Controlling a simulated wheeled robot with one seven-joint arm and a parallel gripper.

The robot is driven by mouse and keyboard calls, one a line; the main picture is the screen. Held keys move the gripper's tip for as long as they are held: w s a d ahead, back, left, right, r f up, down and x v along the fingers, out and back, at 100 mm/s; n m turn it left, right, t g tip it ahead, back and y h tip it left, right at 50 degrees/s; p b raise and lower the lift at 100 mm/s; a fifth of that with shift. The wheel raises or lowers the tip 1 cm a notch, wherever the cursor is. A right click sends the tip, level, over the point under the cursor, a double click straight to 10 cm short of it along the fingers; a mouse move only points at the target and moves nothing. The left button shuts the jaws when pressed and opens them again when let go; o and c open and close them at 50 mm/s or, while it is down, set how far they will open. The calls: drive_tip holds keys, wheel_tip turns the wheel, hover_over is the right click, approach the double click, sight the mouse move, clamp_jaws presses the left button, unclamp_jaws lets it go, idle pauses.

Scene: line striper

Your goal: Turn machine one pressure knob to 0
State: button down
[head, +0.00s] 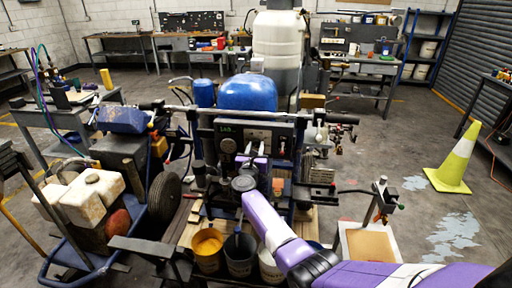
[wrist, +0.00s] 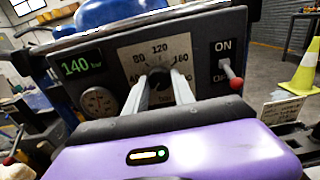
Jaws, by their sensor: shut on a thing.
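The machine's dark control panel (head: 284,134) stands in the middle of the head view, with my purple arm reaching up to it. In the wrist view, my gripper (wrist: 160,80) is shut on the dark pressure knob (wrist: 157,73), one finger on each side. The fingers hide much of the knob, and its pointer is not clear. The pale dial plate (wrist: 157,50) behind it shows 80, 120 and 160, with the lower marks partly hidden. A green display (wrist: 81,65) reads 140 bar.
A red-tipped toggle switch (wrist: 235,84) sits right of the knob, under the word ON. A round gauge (wrist: 98,101) is to the left. Paint buckets (head: 207,247) stand below the panel. A yellow cone (head: 455,160) stands at the right on fairly open floor.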

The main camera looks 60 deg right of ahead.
drive_tip(key=shift+f, duration=0.15)
drive_tip(key=c, duration=1.1)
unclamp_jaws()
drive_tip(key=shift+o, duration=0.2)
drive_tip(key=v, duration=0.7)
drive_tip(key=shift+s+a, duration=0.15)
drive_tip(key=shift+a, duration=0.2)
